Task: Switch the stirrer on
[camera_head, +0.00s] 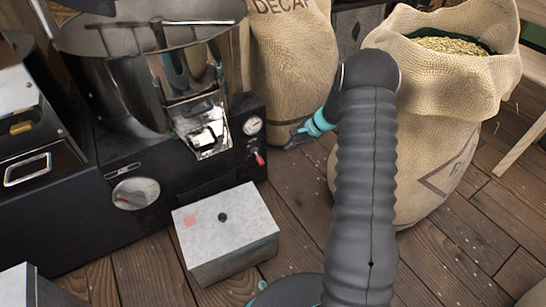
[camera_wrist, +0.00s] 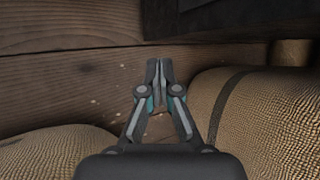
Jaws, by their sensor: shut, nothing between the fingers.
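A black and steel roaster (camera_head: 90,172) stands at the left in the head view, with a round steel drum (camera_head: 136,92) on top. On its right front panel are a round white dial (camera_head: 252,126) and a small red-tipped switch or lever (camera_head: 259,159) below it. I cannot tell from its look whether it is on or off. No part is marked as the stirrer. My gripper (camera_head: 291,140) is just right of the panel, apart from the switch. In the wrist view my gripper (camera_wrist: 160,65) is shut and empty, over wooden floor between sacks.
A grey box (camera_head: 228,240) with a black knob and pink square stands before the roaster. A DECAF sack (camera_head: 292,65) is behind my gripper. An open sack of beans (camera_head: 440,130) stands to the right. Plank floor (camera_head: 450,255) is clear at the front right.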

